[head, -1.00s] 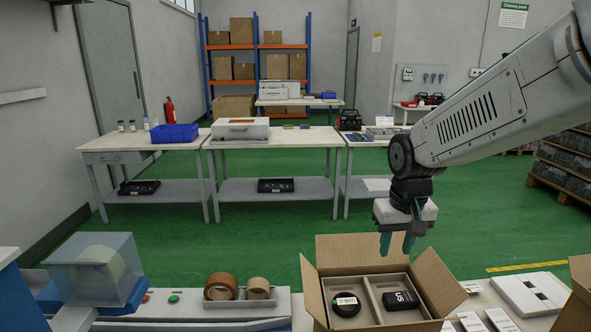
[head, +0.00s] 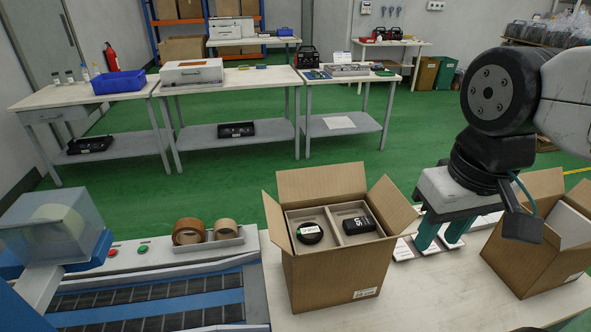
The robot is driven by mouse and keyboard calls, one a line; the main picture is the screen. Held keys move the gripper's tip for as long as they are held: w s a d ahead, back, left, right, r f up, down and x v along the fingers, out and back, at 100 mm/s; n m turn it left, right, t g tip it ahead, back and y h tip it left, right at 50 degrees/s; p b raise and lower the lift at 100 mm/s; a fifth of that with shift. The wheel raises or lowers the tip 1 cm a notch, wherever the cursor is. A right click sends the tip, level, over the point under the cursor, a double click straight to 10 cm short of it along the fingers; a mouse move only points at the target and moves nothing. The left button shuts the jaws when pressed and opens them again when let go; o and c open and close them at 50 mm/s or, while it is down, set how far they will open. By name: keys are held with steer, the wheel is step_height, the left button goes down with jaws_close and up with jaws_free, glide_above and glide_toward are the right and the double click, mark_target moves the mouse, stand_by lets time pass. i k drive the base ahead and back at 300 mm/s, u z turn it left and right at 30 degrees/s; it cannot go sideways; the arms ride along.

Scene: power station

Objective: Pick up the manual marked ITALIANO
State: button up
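A row of small, flat, pale manuals or cards lies on the white table between the two cardboard boxes. One manual (head: 403,250) shows at the left end of the row, just beside the open box. The others are partly hidden behind my gripper's fingers, and no print is readable, so I cannot tell which is marked ITALIANO. My gripper (head: 436,242) points down over this row with its two teal fingers apart. I see nothing held between them. I cannot tell how high the fingertips are above the manuals.
An open cardboard box (head: 335,278) with a divided insert holds a round black item (head: 310,233) and a black block (head: 358,225). Another open box (head: 535,250) stands close on the right. A conveyor (head: 150,305), tape rolls (head: 189,231) and a tape machine (head: 45,228) are at left.

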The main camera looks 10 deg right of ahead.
mark_target(401, 252)
steer(key=k, duration=1.3)
steer(key=z, duration=0.85)
steer(key=i, duration=1.4)
steer(key=u, duration=0.35)
